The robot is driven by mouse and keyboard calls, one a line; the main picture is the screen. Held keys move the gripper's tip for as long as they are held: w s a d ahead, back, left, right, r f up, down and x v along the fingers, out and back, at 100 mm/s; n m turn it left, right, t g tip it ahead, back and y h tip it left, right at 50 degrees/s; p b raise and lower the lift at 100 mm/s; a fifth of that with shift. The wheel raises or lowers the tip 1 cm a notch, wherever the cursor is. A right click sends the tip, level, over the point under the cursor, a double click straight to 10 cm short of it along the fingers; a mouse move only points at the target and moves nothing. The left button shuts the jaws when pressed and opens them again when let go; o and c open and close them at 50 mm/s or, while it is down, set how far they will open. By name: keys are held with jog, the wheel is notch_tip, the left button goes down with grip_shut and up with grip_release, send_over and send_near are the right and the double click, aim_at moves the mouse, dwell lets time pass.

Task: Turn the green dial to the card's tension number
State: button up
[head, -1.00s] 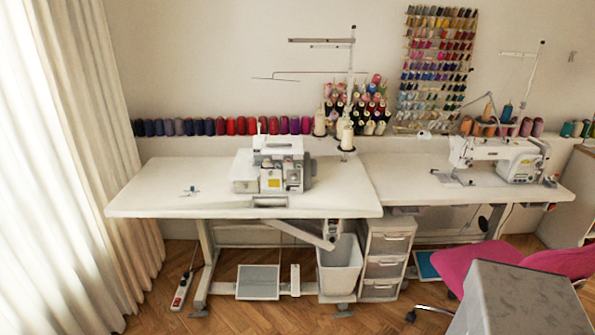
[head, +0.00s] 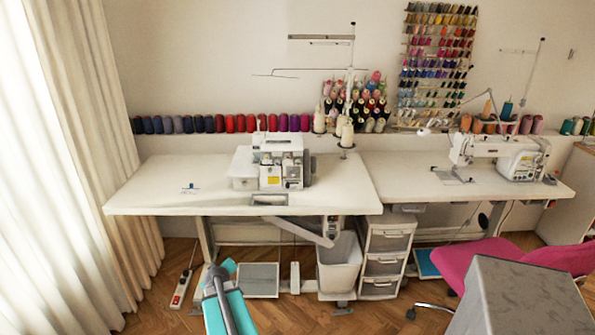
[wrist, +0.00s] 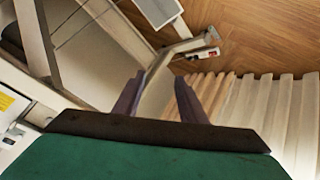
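The white overlock machine (head: 281,160) stands on the left table. Its front carries a small yellow patch (head: 272,182). A green dial and a tension card are too small to make out in the head view. At the left edge of the wrist view is part of a white body with a yellow label (wrist: 7,103), probably this machine. My gripper (wrist: 158,97) shows in the wrist view with its two fingers apart and nothing between them. In the head view, my teal arm rises at the bottom, in front of the left table; the fingertips cannot be made out there.
The left table (head: 150,190) is mostly bare, with a small blue-topped item (head: 190,190) on it. A white sewing machine (head: 500,155) stands on the right table. A pink chair (head: 470,262), drawer unit (head: 385,262) and bin (head: 340,265) stand below. Curtains (head: 60,150) hang at left.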

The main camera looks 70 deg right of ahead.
jog(key=s+d+r+h, duration=0.2)
jog(key=s+d+r, duration=0.2)
jog(key=d+r, duration=0.35)
jog(key=s+d+r+h, duration=0.3)
jog(key=s+d+r, duration=0.2)
jog(key=d+r, duration=0.3)
jog(key=h, duration=0.4)
send_near(298, 163)
jog(key=s+v, duration=0.1)
jog(key=v, duration=0.5)
jog(key=shift+w+d+f+t+b, duration=0.2)
jog(key=shift+d+t+b, duration=0.05)
jog(key=shift+t+b, duration=0.15)
jog(key=shift+d, duration=0.1)
jog(key=shift+p+x, duration=1.1)
jog(key=shift+x, duration=5.7)
grip_shut()
